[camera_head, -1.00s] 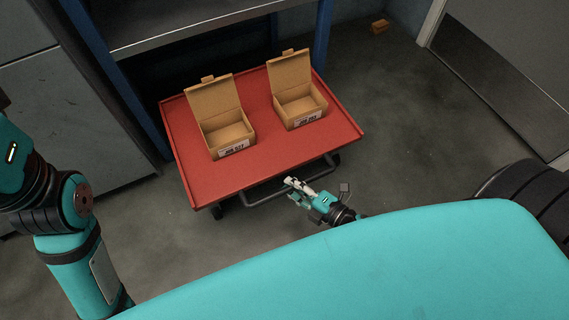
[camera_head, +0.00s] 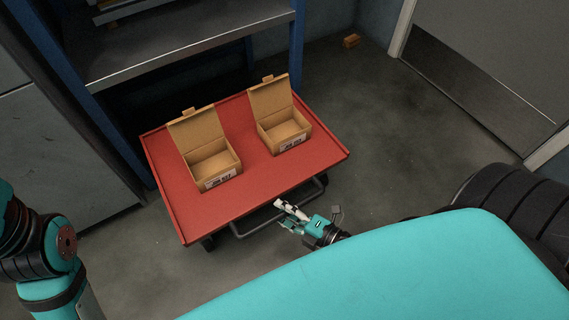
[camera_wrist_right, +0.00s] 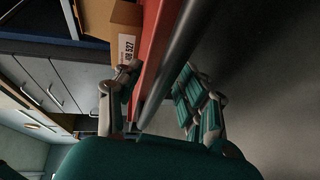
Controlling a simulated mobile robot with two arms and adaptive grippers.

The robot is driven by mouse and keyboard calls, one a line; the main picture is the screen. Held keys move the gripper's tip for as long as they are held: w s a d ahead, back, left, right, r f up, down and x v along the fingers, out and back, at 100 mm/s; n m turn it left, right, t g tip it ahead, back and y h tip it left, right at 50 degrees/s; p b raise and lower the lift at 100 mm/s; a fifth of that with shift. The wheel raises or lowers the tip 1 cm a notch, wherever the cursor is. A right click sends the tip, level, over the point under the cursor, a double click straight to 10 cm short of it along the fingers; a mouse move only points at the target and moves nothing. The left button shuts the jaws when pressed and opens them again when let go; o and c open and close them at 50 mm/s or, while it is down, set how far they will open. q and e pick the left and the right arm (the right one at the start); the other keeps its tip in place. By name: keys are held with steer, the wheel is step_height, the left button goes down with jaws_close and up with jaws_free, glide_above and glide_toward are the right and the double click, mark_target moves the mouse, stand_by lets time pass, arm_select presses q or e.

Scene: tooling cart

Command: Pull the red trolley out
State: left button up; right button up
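The red trolley (camera_head: 240,195) stands with its far side at the blue-posted shelf. Its dark handle bar (camera_head: 262,222) runs along the near side, below the red top. My right gripper (camera_head: 283,213) is at this handle, towards its right part. In the right wrist view, the bar (camera_wrist_right: 182,45) passes between the spread fingers of the right gripper (camera_wrist_right: 158,75), with a visible gap at the right finger. The red edge (camera_wrist_right: 152,50) lies beside the left finger. Contact with the bar cannot be told. My left gripper is out of view; only left arm links show.
Two open cardboard boxes, a left one (camera_head: 213,163) and a right one (camera_head: 283,133), stand on the trolley. A metal shelf (camera_head: 190,55) rises behind it and a grey cabinet (camera_head: 60,160) stands at left.

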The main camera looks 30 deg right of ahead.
steer(key=v, duration=1.2)
stand_by(0.4)
